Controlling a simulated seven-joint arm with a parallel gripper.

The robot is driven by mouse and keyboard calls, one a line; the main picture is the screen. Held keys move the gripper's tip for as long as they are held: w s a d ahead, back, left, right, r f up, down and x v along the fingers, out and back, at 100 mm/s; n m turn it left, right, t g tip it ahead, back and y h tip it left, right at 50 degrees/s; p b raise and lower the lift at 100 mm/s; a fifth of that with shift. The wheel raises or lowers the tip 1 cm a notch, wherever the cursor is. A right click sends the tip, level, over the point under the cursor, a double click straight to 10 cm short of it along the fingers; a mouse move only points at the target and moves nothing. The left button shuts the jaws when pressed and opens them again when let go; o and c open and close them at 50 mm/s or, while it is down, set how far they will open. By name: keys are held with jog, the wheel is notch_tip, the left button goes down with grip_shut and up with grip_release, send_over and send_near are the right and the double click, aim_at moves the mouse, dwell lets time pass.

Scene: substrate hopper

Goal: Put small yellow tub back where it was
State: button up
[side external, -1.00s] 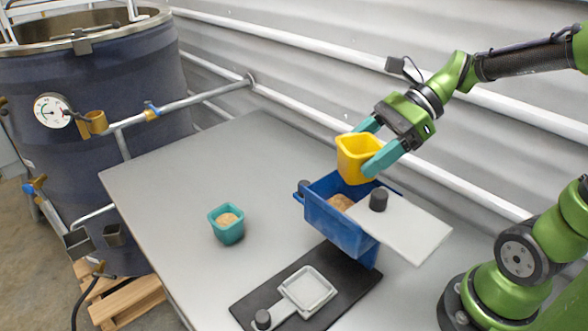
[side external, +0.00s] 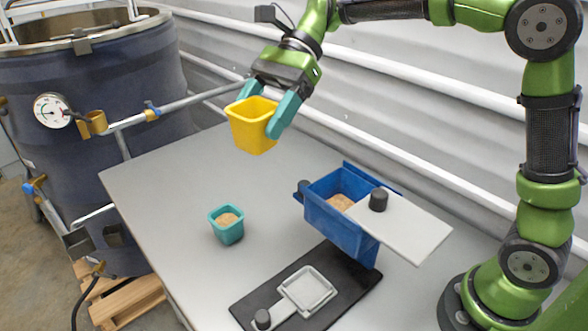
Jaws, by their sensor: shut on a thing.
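The small yellow tub (side external: 251,128) is upright in the air above the far part of the grey table (side external: 165,190). My gripper (side external: 264,110) is shut on it, with one teal finger on the near right side and the other behind it. The inside bottom of the tub is hidden, so I cannot tell if it holds anything.
A blue hopper (side external: 338,222) with brown substrate and a white lid (side external: 402,225) pushed partly aside stands right of centre. A teal tub (side external: 228,227) with brown contents stands on the table. A black base with a pale square tray (side external: 307,289) lies in front. The table's back left is clear.

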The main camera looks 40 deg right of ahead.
jog(key=w+a+f+n+g, duration=0.2)
jog(key=a+n+g, duration=0.1)
jog(key=a, duration=0.6)
jog(key=shift+h, duration=0.3)
notch_tip(320, 180, down, 23)
jog(key=shift+d+f, duration=0.1)
jog(key=shift+f, duration=0.05)
jog(key=shift+t, duration=0.3)
jog(key=shift+w+f, duration=0.1)
jog(key=shift+f, duration=1.95)
jog(key=shift+f, duration=0.25)
